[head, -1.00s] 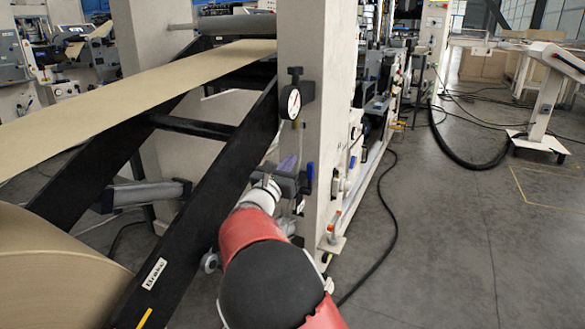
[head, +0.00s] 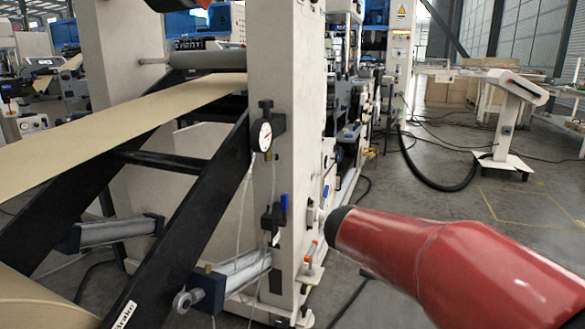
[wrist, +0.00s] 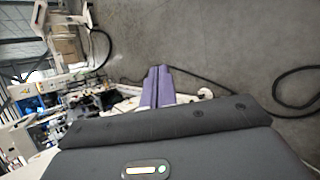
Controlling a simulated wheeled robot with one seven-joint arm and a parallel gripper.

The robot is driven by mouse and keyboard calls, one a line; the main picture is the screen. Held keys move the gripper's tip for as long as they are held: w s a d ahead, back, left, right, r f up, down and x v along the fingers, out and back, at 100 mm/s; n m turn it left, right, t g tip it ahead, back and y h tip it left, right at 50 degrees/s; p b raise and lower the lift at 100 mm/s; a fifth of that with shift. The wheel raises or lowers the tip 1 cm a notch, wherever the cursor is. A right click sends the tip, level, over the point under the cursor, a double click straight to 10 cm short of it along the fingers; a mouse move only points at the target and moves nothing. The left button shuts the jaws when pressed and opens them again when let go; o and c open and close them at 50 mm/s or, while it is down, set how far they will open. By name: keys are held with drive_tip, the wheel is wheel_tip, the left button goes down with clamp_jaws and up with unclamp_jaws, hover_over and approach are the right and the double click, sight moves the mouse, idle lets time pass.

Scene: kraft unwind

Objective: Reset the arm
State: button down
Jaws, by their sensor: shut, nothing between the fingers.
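My arm, with a red cover, reaches in from the lower right of the head view and points toward the machine's white post. My gripper is hidden in the head view. In the wrist view my gripper (wrist: 157,88) shows as two purple fingers pressed together, with nothing between them. Floor and parts of the machine lie beyond the fingertips, and they touch nothing that I can see.
The white post (head: 290,150) carries a round gauge (head: 264,134) and a small valve with a blue lever (head: 283,205). A brown paper web (head: 130,125) runs over black rails at left. A wheeled stand (head: 508,125) and a black hose (head: 440,183) are at right, with open floor (head: 470,215).

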drive_tip(key=s+a+f+m+y, duration=0.2)
drive_tip(key=s+m+y, duration=0.2)
drive_tip(key=s, duration=0.7)
drive_tip(key=s+a+f+m+y, duration=0.2)
drive_tip(key=s+m, duration=0.6)
drive_tip(key=s, duration=0.4)
drive_tip(key=shift+s+a+f+g+y, duration=0.2)
drive_tip(key=shift+a+g+y, duration=0.1)
drive_tip(key=shift+a+y, duration=0.5)
